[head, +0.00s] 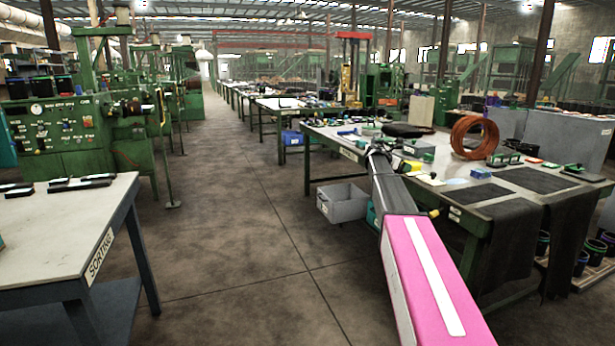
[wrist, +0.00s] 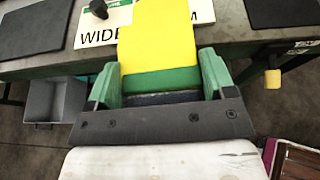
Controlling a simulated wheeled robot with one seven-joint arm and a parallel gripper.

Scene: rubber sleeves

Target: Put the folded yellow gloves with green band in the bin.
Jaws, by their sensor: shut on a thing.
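The folded yellow gloves (wrist: 160,38) with a green band are in my gripper (wrist: 158,76) in the wrist view. Its two green fingers are shut on either side of the band. The gloves are over the table's front edge and cover part of a white sign (wrist: 95,32). In the head view my arm hides most of the gripper; a small yellow patch (head: 410,167) shows beside its end. An open grey bin (head: 342,203) stands low beside the worktable, left of my arm. It also shows at the left of the wrist view (wrist: 40,102).
The long worktable (head: 445,195) holds dark mats (head: 535,180), a coil of orange hose (head: 474,138) and small parts. A yellow knob (wrist: 273,79) sticks out below the table edge. A sorting table (head: 60,220) is at left. The aisle floor between is clear.

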